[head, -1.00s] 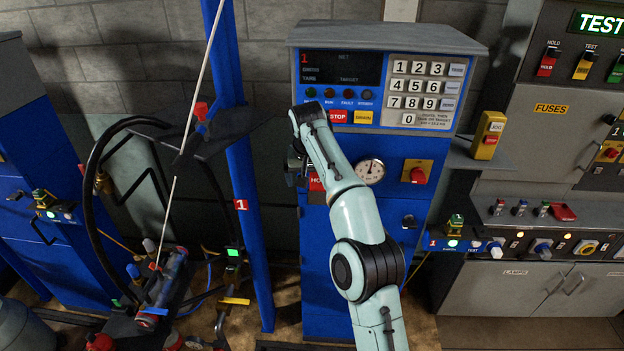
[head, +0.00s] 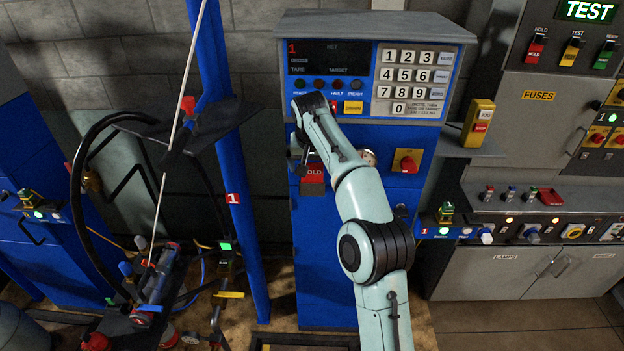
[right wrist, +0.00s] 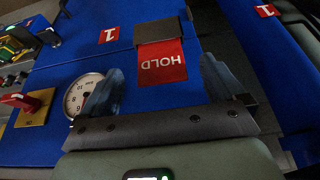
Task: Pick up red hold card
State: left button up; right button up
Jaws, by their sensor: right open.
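The red hold card (head: 313,182) hangs on the front of the blue cabinet (head: 325,245), below the keypad unit. In the right wrist view the card (right wrist: 165,68), marked HOLD, comes out of a dark holder (right wrist: 158,32). My right gripper (head: 297,152) is in front of the cabinet at the card's upper left in the head view, partly hidden by its own wrist. In the right wrist view the right gripper (right wrist: 162,80) has its fingers wide apart, one on each side of the card, with nothing gripped. My left gripper is not in view.
A round gauge (right wrist: 82,96) and a red knob on a yellow plate (head: 407,162) are close to the card. A blue post (head: 236,190) stands left of the cabinet. A yellow box (head: 479,124) and a switch panel (head: 545,228) are at the right.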

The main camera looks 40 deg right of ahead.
aim_at(312, 174)
jog(key=x, duration=0.4)
jog(key=shift+w+d+f, duration=0.1)
jog(key=shift+f, duration=0.25)
jog(key=shift+c, duration=0.4)
jog(key=c, duration=1.2)
jog(key=shift+r, duration=0.1)
jog(key=shift+c, duration=0.2)
